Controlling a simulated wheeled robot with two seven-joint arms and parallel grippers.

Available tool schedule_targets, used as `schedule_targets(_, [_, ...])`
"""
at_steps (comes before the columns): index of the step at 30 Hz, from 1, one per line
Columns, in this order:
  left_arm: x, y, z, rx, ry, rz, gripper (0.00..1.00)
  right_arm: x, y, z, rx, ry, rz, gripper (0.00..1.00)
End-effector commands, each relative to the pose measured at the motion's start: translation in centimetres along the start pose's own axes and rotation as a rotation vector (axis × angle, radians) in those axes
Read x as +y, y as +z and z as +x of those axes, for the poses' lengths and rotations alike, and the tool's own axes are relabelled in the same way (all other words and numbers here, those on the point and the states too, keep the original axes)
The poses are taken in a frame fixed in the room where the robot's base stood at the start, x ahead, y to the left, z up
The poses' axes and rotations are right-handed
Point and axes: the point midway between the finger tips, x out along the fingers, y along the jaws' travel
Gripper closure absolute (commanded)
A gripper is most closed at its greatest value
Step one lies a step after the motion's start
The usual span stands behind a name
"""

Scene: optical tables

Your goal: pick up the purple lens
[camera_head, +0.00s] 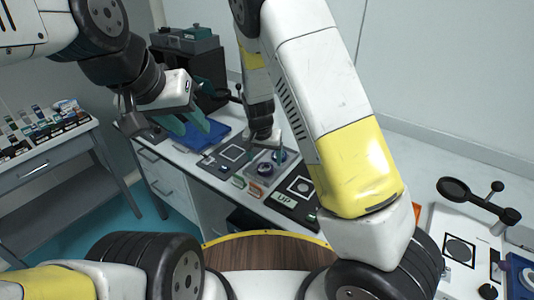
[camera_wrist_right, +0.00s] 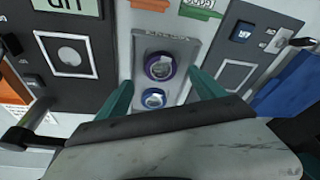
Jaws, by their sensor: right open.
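The purple lens (camera_wrist_right: 160,66) is a round, purple-rimmed piece in a grey tray (camera_wrist_right: 190,50) in the right wrist view. A blue-rimmed lens (camera_wrist_right: 153,98) sits in the same tray, nearer my gripper. My right gripper (camera_wrist_right: 161,76) is open, its teal fingers on either side of the lenses, with nothing between them that is clearly held. In the head view my right gripper (camera_head: 263,145) hangs over the tray (camera_head: 252,170) and partly hides it; I cannot tell the purple lens there. My left gripper (camera_head: 186,120) is empty, with its teal fingers apart, left of the tray.
Black plates with square frames lie on both sides of the tray, one marked UP (camera_head: 285,198). A blue item (camera_head: 205,137) lies behind on the white table. A side table (camera_head: 50,145) at left holds several small parts. Another optical station (camera_head: 470,235) stands at right.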

Motion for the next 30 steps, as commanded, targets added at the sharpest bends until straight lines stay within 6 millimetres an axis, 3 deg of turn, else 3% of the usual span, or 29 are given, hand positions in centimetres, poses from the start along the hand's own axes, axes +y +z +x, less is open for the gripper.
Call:
schedule_targets(9, [0.0,0.0,0.0,-0.001,0.0,0.0,0.64,-0.1,-0.1,4.5,-0.001,0.001,0.0,0.21])
schedule_targets(18, [0.0,0.0,0.0,0.0,0.0,0.0,0.64,0.2,0.2,5.4,-0.009,0.007,0.001,0.21])
schedule_targets(20, [0.0,0.0,0.0,0.0,0.0,0.0,0.64,0.3,0.3,5.4,-0.01,0.008,0.001,0.3])
schedule_targets(29, [0.0,0.0,0.0,-0.001,0.0,0.0,0.64,0.3,0.3,5.4,-0.011,0.01,0.001,0.89])
schedule_targets(30, [0.0,0.0,0.0,0.0,0.0,0.0,0.64,0.3,0.2,5.4,-0.011,0.009,0.001,0.89])
